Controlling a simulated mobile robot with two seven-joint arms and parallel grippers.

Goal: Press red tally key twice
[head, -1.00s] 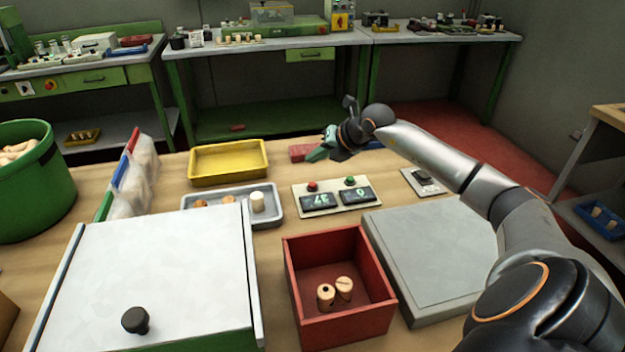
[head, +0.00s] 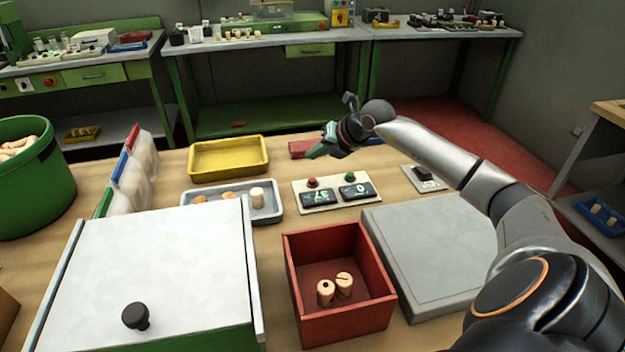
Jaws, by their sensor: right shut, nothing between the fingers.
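The red tally key (head: 312,182) is a small round red button on the cream tally board (head: 334,202). A dark display under it reads what looks like 37. A green key (head: 350,177) sits to its right, above a display that reads 0. My right gripper (head: 312,154) is shut and empty. Its tips are behind and above the board, near the red key, and apart from it. My left gripper is not in view.
A grey tray (head: 232,215) with corks and a yellow tray (head: 229,174) lie left of the board. A red box (head: 338,329) with two corks stands in front. A grey slab (head: 440,262) lies right, and a white lid (head: 155,275) front left.

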